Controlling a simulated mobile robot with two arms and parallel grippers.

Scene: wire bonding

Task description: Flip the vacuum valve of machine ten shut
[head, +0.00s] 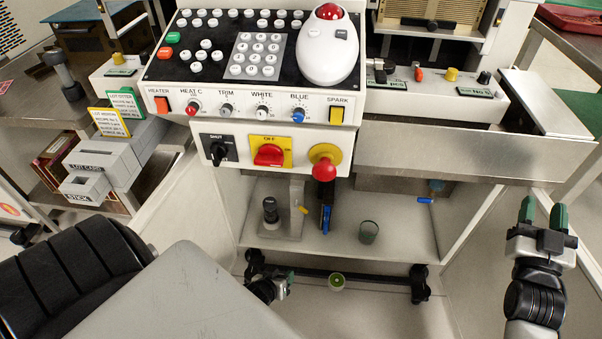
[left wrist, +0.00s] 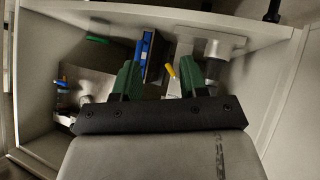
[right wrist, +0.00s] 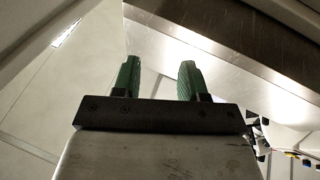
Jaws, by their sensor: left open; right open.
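Under the machine, a blue lever (head: 326,218) hangs on a dark vertical part, and a small yellow lever (head: 303,210) sits on a grey fitting beside it. Another blue handle (head: 425,200) is at the right under the bench. I cannot read which one is the vacuum valve. My left gripper (head: 287,279) is low in front of the shelf, below the levers. In the left wrist view it (left wrist: 160,82) is open and empty, with the blue lever (left wrist: 145,50) and yellow lever (left wrist: 170,70) beyond its fingertips. My right gripper (head: 543,213) is open and empty at the right.
The control panel (head: 215,88) overhangs the shelf (head: 400,243). A dark bar (head: 385,275) crosses in front, below the shelf. A bench edge (head: 480,150) lies above left of my right gripper.

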